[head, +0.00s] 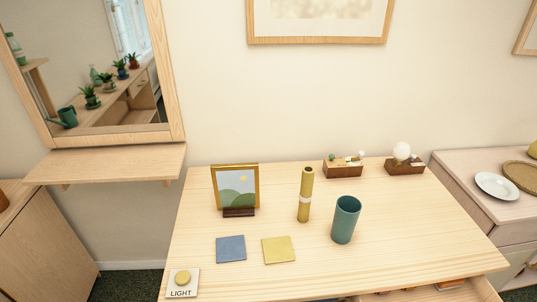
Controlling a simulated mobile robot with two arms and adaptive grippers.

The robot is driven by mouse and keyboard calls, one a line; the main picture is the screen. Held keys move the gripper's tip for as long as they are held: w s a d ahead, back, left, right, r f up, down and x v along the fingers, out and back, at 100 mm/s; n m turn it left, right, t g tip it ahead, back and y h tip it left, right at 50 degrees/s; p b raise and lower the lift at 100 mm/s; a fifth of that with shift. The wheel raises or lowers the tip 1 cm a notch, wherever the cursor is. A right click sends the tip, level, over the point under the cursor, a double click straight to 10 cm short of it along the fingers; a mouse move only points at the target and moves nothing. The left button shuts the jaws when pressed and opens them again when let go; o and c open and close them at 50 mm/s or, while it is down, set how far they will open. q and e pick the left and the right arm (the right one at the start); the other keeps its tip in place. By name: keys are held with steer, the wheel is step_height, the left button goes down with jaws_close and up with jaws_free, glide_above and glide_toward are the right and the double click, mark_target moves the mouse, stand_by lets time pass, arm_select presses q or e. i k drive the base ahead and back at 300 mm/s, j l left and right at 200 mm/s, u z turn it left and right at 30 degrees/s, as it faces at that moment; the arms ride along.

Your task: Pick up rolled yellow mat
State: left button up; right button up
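The rolled yellow mat (305,194) stands upright on the light wooden table (400,265), with a pale band around its middle. It is left of a teal cup (345,219) and right of a framed picture, apart from both. Nothing is holding it. Neither of my grippers shows in the head view.
Two brown boxes (344,168) (405,165) stand at the back. A wall shelf (110,165) juts out at left.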

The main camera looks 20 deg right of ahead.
mark_target(308, 172)
steer(key=j+z, duration=0.25)
steer(key=z, duration=0.15)
steer(key=j+z, duration=0.35)
steer(key=l, duration=0.1)
